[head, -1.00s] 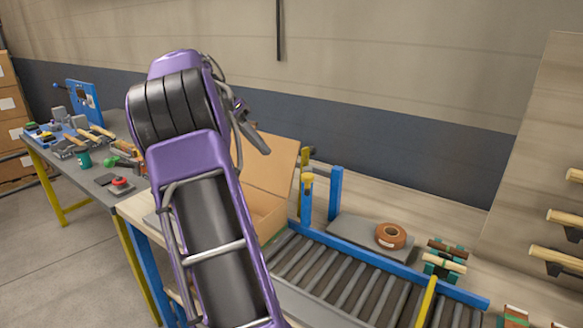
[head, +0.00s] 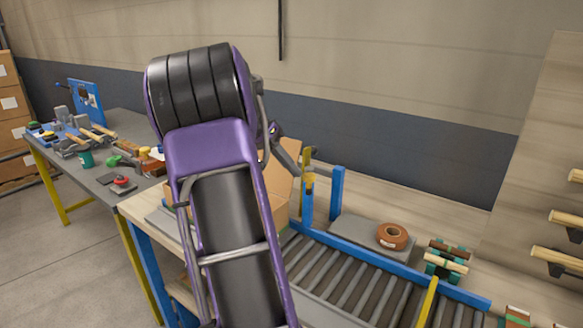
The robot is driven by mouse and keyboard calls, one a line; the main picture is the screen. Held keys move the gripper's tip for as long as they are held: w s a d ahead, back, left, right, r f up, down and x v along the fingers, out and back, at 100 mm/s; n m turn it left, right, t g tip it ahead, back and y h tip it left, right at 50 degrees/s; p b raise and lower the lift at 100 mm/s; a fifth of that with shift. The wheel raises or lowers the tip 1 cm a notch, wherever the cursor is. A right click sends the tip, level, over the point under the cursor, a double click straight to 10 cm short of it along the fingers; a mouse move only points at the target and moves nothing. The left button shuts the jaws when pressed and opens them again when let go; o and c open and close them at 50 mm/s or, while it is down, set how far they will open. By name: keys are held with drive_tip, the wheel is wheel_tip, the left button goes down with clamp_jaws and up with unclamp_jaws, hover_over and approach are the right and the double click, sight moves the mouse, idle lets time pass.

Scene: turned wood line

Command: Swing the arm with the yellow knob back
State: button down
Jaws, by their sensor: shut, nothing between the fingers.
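The yellow knob (head: 309,179) is at the blue posts (head: 336,195) on the far left end of the roller conveyor. A yellow upright piece (head: 306,156) shows just above and behind it. The swing arm that carries the knob is hard to make out at this size. My gripper (head: 294,168) is a small dark grey shape just left of the knob, shut and empty. I cannot tell whether it touches the knob. My purple and black arm hides the area left of the conveyor.
An open cardboard box (head: 283,205) stands behind my arm. A brown tape roll (head: 392,236) lies on a grey plate beside the conveyor (head: 345,285). A tool bench (head: 85,165) is at left.

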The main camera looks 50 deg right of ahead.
drive_tip(key=s+n+b, duration=0.1)
drive_tip(key=s+n+t+h+b, duration=0.1)
drive_tip(key=shift+s+d, duration=0.35)
drive_tip(key=shift+w, duration=0.1)
drive_tip(key=w+a+r+p, duration=0.1)
drive_tip(key=w+a+r, duration=0.5)
drive_tip(key=w+r, duration=0.1)
drive_tip(key=shift+a+r, duration=0.25)
drive_tip(key=shift+r, duration=0.3)
